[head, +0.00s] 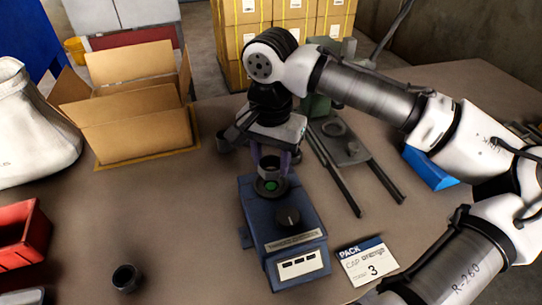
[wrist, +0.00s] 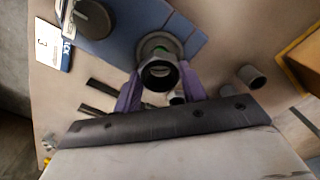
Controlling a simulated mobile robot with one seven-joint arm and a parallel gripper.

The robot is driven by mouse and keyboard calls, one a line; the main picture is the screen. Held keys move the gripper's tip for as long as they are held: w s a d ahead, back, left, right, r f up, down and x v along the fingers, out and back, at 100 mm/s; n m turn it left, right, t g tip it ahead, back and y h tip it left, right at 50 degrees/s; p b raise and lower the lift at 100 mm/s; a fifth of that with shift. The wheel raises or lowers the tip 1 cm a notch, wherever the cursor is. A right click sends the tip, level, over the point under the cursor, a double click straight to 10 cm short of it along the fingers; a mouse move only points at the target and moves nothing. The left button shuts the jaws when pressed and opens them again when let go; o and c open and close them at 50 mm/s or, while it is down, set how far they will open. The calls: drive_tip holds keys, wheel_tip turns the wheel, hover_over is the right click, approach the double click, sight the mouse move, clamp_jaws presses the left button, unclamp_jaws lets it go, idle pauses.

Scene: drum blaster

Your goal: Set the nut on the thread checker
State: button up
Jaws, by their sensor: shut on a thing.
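The thread checker (head: 268,222) is a blue box on the table with a black knob and a round seat with a green centre (head: 270,185). My gripper (head: 272,157) is above the seat, its purple fingers shut on a dark ring-shaped nut (head: 269,165). In the wrist view, the nut (wrist: 160,74) sits between the fingertips of my gripper (wrist: 160,86), over the grey ring of the seat (wrist: 160,42). The nut looks roughly upright and lined up with the seat. I cannot tell whether they touch.
A card reading PACK and 3 (head: 367,262) lies right of the checker. A dark cup-like part (head: 126,278) stands at front left. An open cardboard box (head: 140,130), a red bin (head: 22,235) and a grey fixture with rails (head: 345,150) stand around.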

drive_tip(key=shift+f+b, duration=1.15)
drive_tip(key=shift+f, duration=0.45)
drive_tip(key=shift+r+p, duration=0.1)
drive_tip(key=shift+p, duration=0.6)
drive_tip(key=shift+f+b, duration=0.35)
drive_tip(key=shift+f, duration=0.35)
drive_tip(key=o, duration=0.8)
wheel_tip(320, 180, up, 11)
drive_tip(key=p, duration=1)
drive_tip(key=shift+p, duration=0.4)
